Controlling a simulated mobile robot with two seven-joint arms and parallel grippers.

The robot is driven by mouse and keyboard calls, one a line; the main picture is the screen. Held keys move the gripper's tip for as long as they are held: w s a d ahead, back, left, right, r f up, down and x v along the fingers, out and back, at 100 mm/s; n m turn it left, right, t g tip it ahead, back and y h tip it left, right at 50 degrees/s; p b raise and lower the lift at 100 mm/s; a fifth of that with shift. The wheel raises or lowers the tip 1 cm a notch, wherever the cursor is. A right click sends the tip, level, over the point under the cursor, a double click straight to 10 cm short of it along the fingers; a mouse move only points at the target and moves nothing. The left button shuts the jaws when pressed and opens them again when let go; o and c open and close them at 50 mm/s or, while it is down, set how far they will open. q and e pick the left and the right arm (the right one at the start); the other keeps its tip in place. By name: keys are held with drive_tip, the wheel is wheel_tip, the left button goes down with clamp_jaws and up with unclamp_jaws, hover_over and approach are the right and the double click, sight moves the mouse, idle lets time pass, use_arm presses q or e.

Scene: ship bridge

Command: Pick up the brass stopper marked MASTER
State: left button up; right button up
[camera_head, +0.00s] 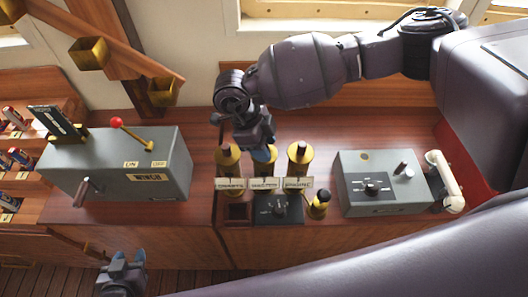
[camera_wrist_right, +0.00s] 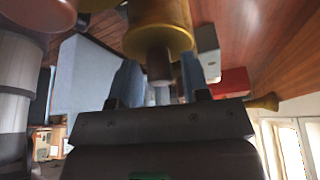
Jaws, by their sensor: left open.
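Three brass stoppers stand in a row behind small white labels on the wooden counter. The middle label reads MASTER (camera_head: 264,184), and its brass stopper (camera_head: 266,169) is mostly hidden by my right gripper (camera_head: 262,152), which reaches down over it. In the right wrist view, a brass piece with a narrower stem (camera_wrist_right: 160,65) comes down between the blue fingertips of my right gripper (camera_wrist_right: 158,85). Gaps show on both sides of the stem, so the fingers look open. My left gripper (camera_head: 124,262) is open and empty at the bottom left, away from the stoppers.
Brass stoppers stand left (camera_head: 228,157) and right (camera_head: 299,156) of the middle one. A short brass piece (camera_head: 319,205) stands front right. A grey console with a red-knobbed lever (camera_head: 170,185) is at left; a grey box (camera_head: 355,205) and white handset (camera_head: 445,180) are at right.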

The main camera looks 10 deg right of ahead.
clamp_jaws()
